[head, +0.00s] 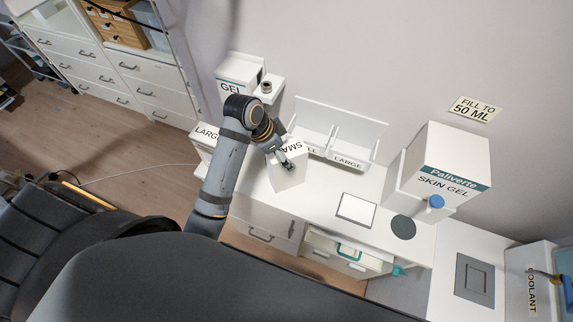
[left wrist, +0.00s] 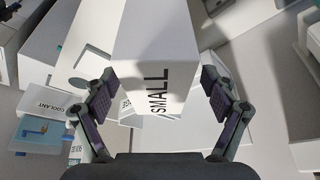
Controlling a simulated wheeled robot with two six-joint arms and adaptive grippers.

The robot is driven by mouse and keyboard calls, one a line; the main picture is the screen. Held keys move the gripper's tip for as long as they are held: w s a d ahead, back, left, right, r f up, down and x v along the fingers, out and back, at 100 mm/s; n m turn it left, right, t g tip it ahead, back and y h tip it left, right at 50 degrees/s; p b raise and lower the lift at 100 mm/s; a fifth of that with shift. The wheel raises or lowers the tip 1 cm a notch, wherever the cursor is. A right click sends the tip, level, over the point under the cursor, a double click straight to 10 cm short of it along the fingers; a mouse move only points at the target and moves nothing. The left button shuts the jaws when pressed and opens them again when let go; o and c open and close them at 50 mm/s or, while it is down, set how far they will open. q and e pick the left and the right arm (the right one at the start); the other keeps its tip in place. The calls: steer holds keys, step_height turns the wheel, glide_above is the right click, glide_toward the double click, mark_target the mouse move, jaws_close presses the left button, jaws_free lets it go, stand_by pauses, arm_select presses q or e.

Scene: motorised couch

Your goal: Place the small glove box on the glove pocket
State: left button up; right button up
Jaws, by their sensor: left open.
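The small glove box (head: 287,178) is white with black lettering, "SMA" visible, and shows at the left part of the white counter. My left gripper (head: 285,159) is at the box's upper part. In the left wrist view the box (left wrist: 157,45), marked SMALL, stands between the two open fingers of the left gripper (left wrist: 158,88). Whether either finger touches it I cannot tell. The glove pocket (head: 350,163) is a white wall-side holder right of the box, with a LARGE label and a partly hidden label. My right gripper is not in view.
A box marked LARGE (head: 203,138) is left of my arm. A GEL box (head: 236,77) is behind. Right of the pocket are a white pad (head: 356,209), a dark disc (head: 403,227) and the skin gel dispenser (head: 443,170). A drawer (head: 345,256) below is open.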

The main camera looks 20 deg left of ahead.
arm_select(q)
steer(key=shift+p+x, duration=0.3)
steer(key=shift+x, duration=1.35)
steer(key=shift+s+r, duration=0.1)
jaws_close()
